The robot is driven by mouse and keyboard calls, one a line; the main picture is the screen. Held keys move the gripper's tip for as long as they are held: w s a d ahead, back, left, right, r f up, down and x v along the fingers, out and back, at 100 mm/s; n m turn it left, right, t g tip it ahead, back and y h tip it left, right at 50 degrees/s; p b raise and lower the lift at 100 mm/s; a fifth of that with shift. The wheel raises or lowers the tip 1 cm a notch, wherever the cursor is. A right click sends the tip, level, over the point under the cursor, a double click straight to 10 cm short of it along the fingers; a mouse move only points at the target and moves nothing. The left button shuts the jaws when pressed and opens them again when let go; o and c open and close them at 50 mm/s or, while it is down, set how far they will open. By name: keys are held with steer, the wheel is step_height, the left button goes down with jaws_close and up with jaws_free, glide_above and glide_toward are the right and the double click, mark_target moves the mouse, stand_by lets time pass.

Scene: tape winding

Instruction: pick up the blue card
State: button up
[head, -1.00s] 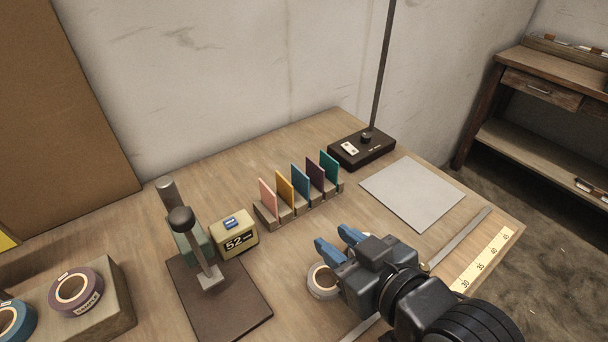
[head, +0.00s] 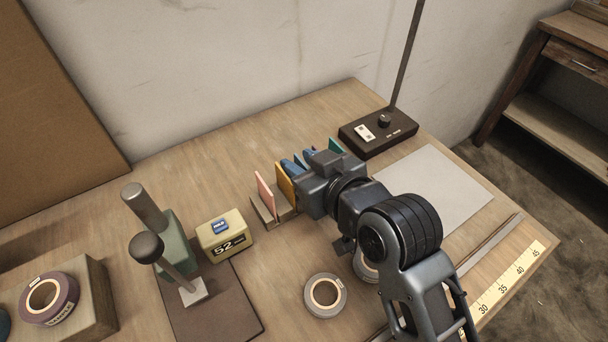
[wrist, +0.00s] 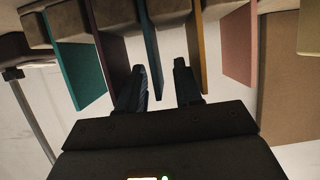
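The blue card (wrist: 149,38) stands upright in the card rack (wrist: 172,12), between the purple card (wrist: 110,45) and the orange card (wrist: 196,45). My gripper (head: 302,162) is at the rack with its blue fingers spread. In the wrist view my gripper (wrist: 161,72) is open, with one finger on each side of the blue card's free edge. I cannot tell whether either finger touches it. In the head view my gripper hides the blue card.
The pink card (head: 265,192) and teal card (head: 335,146) stand at the rack's ends. A tape roll (head: 325,295) lies in front. A black lamp base (head: 378,133) is behind right.

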steer(key=shift+x, duration=0.8)
jaws_close()
